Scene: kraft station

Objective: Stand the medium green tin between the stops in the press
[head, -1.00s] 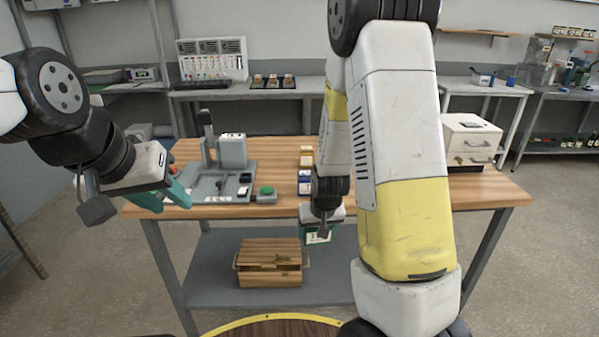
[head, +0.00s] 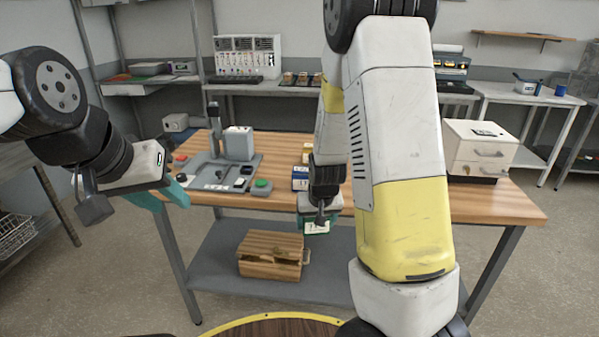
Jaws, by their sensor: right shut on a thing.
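My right gripper (head: 318,219) points down in front of the table's near edge. It is shut on a green tin with a pale label (head: 316,228), mostly hidden by the gripper. The grey press (head: 214,176) stands on the table's left part, with an upright column and a pale block at its back. Small black and white parts sit on its base; I cannot make out clearly which are the stops. My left gripper (head: 163,194), with teal fingers apart, is empty at the left, in front of the table's left edge and apart from the press.
A green button box (head: 261,187) sits right of the press. A blue tin (head: 300,178) and a yellow one (head: 307,155) stand near my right arm. A white drawer cabinet (head: 480,148) is at the table's right. A wooden crate (head: 270,256) rests on the lower shelf.

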